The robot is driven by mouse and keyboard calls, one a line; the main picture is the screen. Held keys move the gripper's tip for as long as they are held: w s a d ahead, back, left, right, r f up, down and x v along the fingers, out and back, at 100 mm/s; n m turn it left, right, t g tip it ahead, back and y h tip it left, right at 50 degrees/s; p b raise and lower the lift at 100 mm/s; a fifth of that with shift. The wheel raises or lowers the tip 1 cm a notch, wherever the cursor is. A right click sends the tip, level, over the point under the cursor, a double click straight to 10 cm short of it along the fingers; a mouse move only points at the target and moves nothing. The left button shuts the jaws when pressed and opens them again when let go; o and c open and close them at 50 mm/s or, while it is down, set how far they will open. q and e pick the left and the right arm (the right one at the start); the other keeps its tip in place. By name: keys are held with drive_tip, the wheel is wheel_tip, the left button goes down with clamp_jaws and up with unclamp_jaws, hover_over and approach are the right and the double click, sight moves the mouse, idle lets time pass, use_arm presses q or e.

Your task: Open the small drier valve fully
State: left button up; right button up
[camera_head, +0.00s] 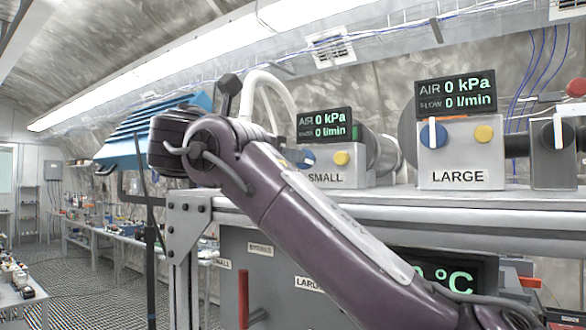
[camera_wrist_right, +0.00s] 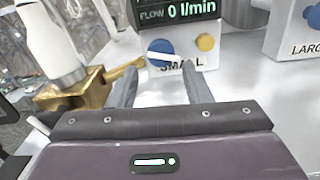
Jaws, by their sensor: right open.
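The small drier's control box (camera_head: 345,172), labelled SMALL, stands on the bench, its left part hidden by my right arm in the head view. In the right wrist view its blue knob (camera_wrist_right: 160,47) carries a white bar lying nearly level. A yellow knob (camera_wrist_right: 205,42) sits to the right of it. My right gripper (camera_wrist_right: 160,66) is open, with its two fingers apart below the blue knob and nothing seen between them. In this view the fingertips overlap the lower part of the box; contact cannot be told. My left gripper is not in view.
The LARGE box (camera_head: 458,152) stands to the right, its white bar upright. A brass fitting (camera_wrist_right: 88,92) lies left of my fingers. Under the bench, a panel carries SMALL, BYPASS and LARGE labels and a red handle (camera_head: 243,298). The aisle at left is open.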

drive_tip(key=shift+v, duration=0.9)
drive_tip(key=shift+d, duration=0.1)
drive_tip(key=shift+w, duration=0.1)
drive_tip(key=o, duration=0.3)
drive_tip(key=shift+a+b, duration=0.2)
drive_tip(key=shift+b, duration=0.15)
drive_tip(key=shift+d, duration=0.15)
